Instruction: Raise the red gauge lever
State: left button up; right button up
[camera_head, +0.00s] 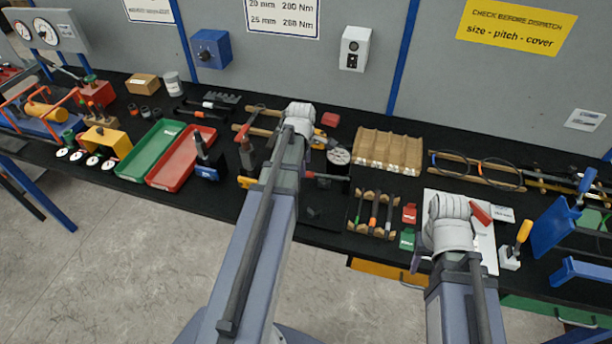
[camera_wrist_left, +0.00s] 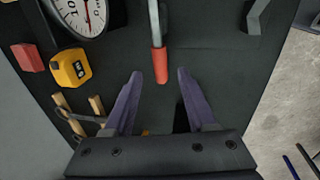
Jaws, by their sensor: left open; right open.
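The red gauge lever (camera_wrist_left: 160,64), a grey bar with a red grip, lies in the left wrist view with its grip end pointing toward my left gripper (camera_wrist_left: 158,80). The gripper's purple fingers are open, one on each side of the line of the grip, and hold nothing. In the head view the red grip (camera_head: 324,176) shows right of my left arm, near the round white gauge dial (camera_head: 338,156). The dial also shows in part in the wrist view (camera_wrist_left: 82,12). My right gripper (camera_head: 420,260) is mostly hidden by its own wrist, over the bench's front right.
A yellow tape measure (camera_wrist_left: 70,68) and a red block (camera_wrist_left: 27,57) lie left of the lever in the wrist view. A red tray (camera_head: 180,155) and a wooden rack (camera_head: 388,150) stand either side on the black bench. The bench edge is near.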

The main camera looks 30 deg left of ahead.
aim_at(323, 178)
pick_arm(q)
jog(key=f+b, duration=0.2)
jog(key=f, duration=0.1)
jog(key=f+b, duration=0.1)
jog(key=shift+w+a+f, duration=0.1)
jog(key=shift+w+f, duration=0.1)
jog(key=shift+w, duration=0.2)
jog(key=shift+r, duration=0.1)
jog(key=shift+c, duration=0.2)
grip_shut()
dwell(0.8)
